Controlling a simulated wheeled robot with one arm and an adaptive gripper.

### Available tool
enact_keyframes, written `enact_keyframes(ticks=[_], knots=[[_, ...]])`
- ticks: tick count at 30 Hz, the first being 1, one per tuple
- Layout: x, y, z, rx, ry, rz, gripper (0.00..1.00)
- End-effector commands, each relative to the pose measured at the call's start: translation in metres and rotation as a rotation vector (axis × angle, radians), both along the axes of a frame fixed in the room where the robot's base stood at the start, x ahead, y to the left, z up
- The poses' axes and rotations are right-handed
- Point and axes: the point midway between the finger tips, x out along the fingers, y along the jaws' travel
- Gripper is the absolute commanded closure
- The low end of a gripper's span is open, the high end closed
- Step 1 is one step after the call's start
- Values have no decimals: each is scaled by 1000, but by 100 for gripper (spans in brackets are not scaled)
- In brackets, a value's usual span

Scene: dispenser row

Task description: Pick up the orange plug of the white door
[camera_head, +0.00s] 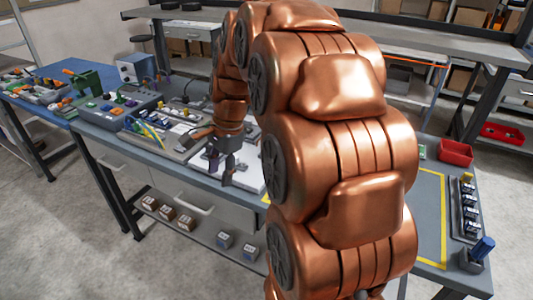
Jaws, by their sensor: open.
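My gripper (221,170) points down from my copper-coloured arm, over the front part of the workbench. Its two dark fingers are apart, with nothing seen between them. A white panel (251,178) lies on the bench under and beside the gripper. It may be the white door, but I cannot tell for sure. No orange plug can be made out on it; my gripper and arm hide part of this area. A small orange piece (117,111) shows on a grey device further left, too small to identify.
A red bin (455,153) and a dark rack (467,208) stand at the right. Small blocks sit on the lower shelf (200,228).

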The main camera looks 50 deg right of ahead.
Motion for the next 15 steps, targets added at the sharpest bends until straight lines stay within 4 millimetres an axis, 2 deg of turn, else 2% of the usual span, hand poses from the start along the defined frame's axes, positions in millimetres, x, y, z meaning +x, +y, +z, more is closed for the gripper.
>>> enact_keyframes(ticks=[1,6,12,15], knots=[[11,-24,-3,19,-2,-123,56],[41,-103,-3,87,-17,-533,56],[51,-190,-8,175,-32,-943,56],[51,-221,-9,207,-40,-1081,56]])
